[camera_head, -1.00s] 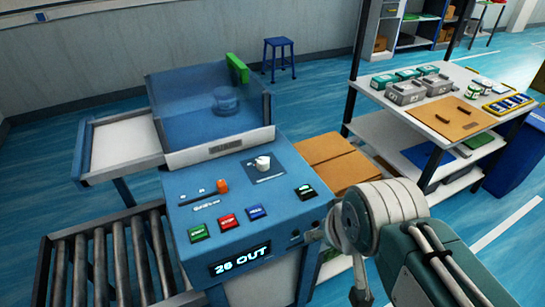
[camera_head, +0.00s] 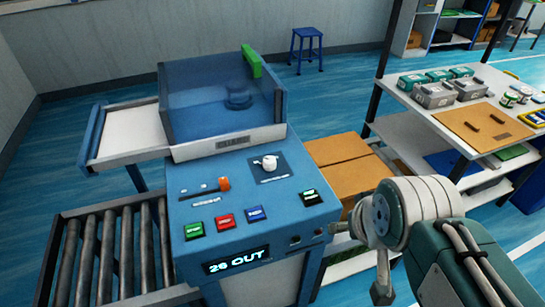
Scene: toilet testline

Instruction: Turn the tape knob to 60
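A white knob (camera_head: 268,163) stands on a dark square plate on the sloped top of the blue console (camera_head: 180,235). I take it for the tape knob; its scale marks are too small to read. Nothing of my arm touches the knob in this view.
Green (camera_head: 194,230), red (camera_head: 225,221), blue and black buttons line the console's front. An orange slider (camera_head: 223,184) is left of the knob. A clear-walled bin stands behind, rollers (camera_head: 110,250) at left. Cardboard boxes (camera_head: 345,165) and a loaded shelf (camera_head: 440,115) are at right.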

